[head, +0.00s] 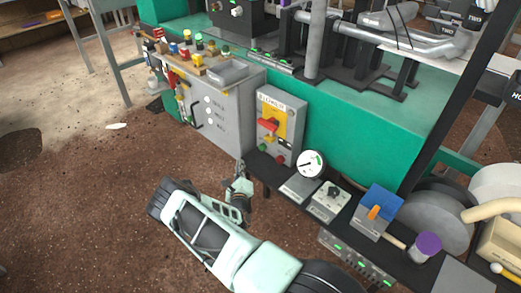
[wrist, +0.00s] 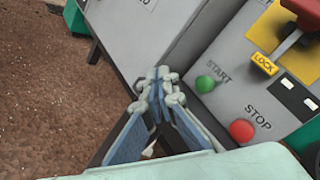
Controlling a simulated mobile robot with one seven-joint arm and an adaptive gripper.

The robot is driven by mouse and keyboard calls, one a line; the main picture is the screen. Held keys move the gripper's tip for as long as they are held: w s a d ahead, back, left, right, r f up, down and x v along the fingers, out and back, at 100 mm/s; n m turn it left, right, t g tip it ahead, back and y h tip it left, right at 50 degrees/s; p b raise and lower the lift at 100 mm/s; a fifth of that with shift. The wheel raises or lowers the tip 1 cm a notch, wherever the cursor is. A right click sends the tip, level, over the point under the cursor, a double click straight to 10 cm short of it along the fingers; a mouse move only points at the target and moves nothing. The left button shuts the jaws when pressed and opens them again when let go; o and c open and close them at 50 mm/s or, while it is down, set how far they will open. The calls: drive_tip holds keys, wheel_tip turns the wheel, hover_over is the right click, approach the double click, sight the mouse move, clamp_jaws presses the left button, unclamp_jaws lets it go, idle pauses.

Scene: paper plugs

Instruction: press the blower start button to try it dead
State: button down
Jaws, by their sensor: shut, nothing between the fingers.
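The blower box (head: 281,125) is a grey panel standing against the green machine, with a red handle on a yellow plate. In the wrist view its green START button (wrist: 205,84) is at the centre right, and the red STOP button (wrist: 241,130) is below and to its right. A yellow LOCK tag (wrist: 264,64) hangs by the red handle (wrist: 303,25). My gripper (wrist: 162,72) is shut and empty, its tips left of the START button and apart from it in the picture. In the head view my gripper (head: 241,172) is low, in front and left of the box.
A grey cabinet (head: 222,115) with lamps and yellow parts on top stands left of the box. A black bench (head: 310,200) carries a round gauge (head: 311,163), a switch box (head: 329,200) and a blue box (head: 381,205) to the right. Brown floor at the left is open.

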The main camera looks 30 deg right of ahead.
sight(247, 166)
drive_tip(key=shift+d, duration=0.1)
drive_tip(key=shift+w+d+b, duration=0.35)
drive_tip(key=shift+w+d, duration=0.15)
drive_tip(key=shift+d, duration=0.85)
drive_tip(key=shift+w+d+b, duration=0.4)
drive_tip(key=shift+w+d, duration=0.1)
drive_tip(key=shift+d, duration=0.85)
drive_tip(key=shift+w+d+b, duration=0.35)
drive_tip(key=shift+w+d, duration=0.15)
drive_tip(key=shift+d, duration=0.85)
drive_tip(key=shift+d, duration=0.1)
drive_tip(key=shift+w+d, duration=0.15)
drive_tip(key=shift+d, duration=0.15)
drive_tip(key=shift+w+d, duration=0.15)
drive_tip(key=shift+d, duration=0.35)
drive_tip(key=shift+s+a, duration=0.35)
drive_tip(key=shift+a, duration=0.5)
drive_tip(key=shift+s+a+p, duration=0.3)
drive_tip(key=shift+a, duration=0.5)
drive_tip(key=shift+s+a+p, duration=0.25)
drive_tip(key=shift+a+p, duration=0.1)
drive_tip(key=shift+a, duration=0.45)
drive_tip(key=shift+s+a+p, duration=0.3)
drive_tip(key=shift+a, duration=0.5)
